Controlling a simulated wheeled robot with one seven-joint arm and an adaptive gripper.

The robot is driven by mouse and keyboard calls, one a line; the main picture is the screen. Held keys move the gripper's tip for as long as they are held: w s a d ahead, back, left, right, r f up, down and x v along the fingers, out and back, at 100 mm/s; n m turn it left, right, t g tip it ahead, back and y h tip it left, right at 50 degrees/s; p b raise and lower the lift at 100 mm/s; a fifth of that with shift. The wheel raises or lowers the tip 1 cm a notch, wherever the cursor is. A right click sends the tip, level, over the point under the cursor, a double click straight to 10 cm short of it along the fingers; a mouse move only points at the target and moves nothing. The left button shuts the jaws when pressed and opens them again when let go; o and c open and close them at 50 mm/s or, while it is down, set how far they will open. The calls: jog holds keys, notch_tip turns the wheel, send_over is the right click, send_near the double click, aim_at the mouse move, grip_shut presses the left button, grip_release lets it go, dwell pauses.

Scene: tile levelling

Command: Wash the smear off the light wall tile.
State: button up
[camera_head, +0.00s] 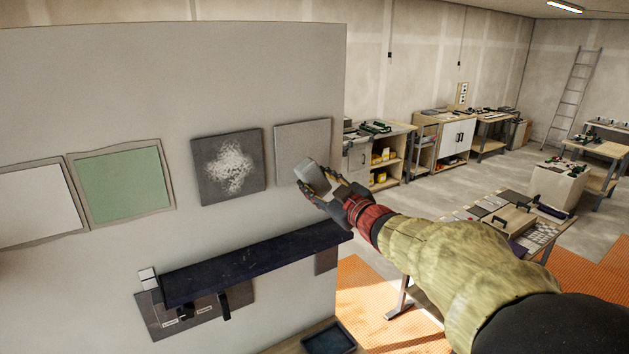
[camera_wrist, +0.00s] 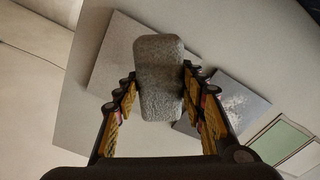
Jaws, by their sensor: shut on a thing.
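My gripper (camera_head: 318,184) is shut on a grey, rounded sponge-like block (camera_head: 310,174) and holds it at the lower right part of a light grey wall tile (camera_head: 300,141). In the wrist view the block (camera_wrist: 159,75) stands between the two fingers (camera_wrist: 160,100), with the light tile (camera_wrist: 112,58) behind it. I cannot tell whether the block touches the tile. I make out no clear smear on this tile's visible surface; the block hides part of it. A dark grey tile (camera_head: 229,167) to its left carries a whitish, powdery patch.
A green framed panel (camera_head: 124,184) and a white framed panel (camera_head: 35,205) hang farther left. A dark shelf (camera_head: 255,264) juts out below the tiles. A dark tray (camera_head: 330,340) lies at the bottom. The wall panel ends just right of the light tile; a low table (camera_head: 500,215) stands beyond.

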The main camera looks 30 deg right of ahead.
jog(key=shift+s, duration=1.5)
jog(key=shift+w, duration=0.1)
